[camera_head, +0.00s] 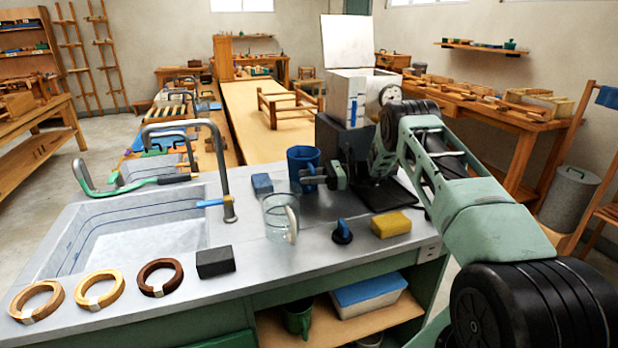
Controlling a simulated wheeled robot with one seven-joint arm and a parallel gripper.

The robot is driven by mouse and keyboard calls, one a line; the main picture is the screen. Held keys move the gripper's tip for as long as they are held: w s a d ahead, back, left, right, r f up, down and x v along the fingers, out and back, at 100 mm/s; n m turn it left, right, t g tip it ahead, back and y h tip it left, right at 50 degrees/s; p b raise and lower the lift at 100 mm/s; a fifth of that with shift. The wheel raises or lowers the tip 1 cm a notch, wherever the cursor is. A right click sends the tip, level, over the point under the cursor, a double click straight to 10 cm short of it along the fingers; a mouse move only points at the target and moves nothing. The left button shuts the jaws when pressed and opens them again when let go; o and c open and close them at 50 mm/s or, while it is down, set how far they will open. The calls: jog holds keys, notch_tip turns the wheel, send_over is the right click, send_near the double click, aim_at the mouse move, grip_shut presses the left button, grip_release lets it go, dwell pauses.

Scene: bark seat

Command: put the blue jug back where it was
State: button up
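The blue jug (301,160) is upright over the back part of the grey counter, left of a dark box-shaped machine. My gripper (312,177) reaches in from the right, and its fingers overlap the jug's lower right side, where the handle seems to be. The picture is too small to tell whether the fingers are closed on it. I cannot tell whether the jug's base touches the counter (250,262).
A clear glass jug (279,217) stands just in front. A blue block (262,184), a blue-knobbed object (342,232), a yellow sponge (390,224) and a dark block (215,262) lie around it. The sink (150,235) and tap (226,180) are left.

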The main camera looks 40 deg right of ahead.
jog(key=shift+r+p, duration=0.25)
jog(key=shift+p, duration=0.05)
jog(key=b+v, duration=0.2)
jog(key=v, duration=0.4)
jog(key=shift+s+d+f, duration=0.1)
jog(key=shift+d+f, duration=0.1)
jog(key=shift+d, duration=0.05)
jog(key=shift+s+d+r+b, duration=0.1)
jog(key=shift+s+d+b, duration=0.2)
jog(key=shift+d, duration=0.15)
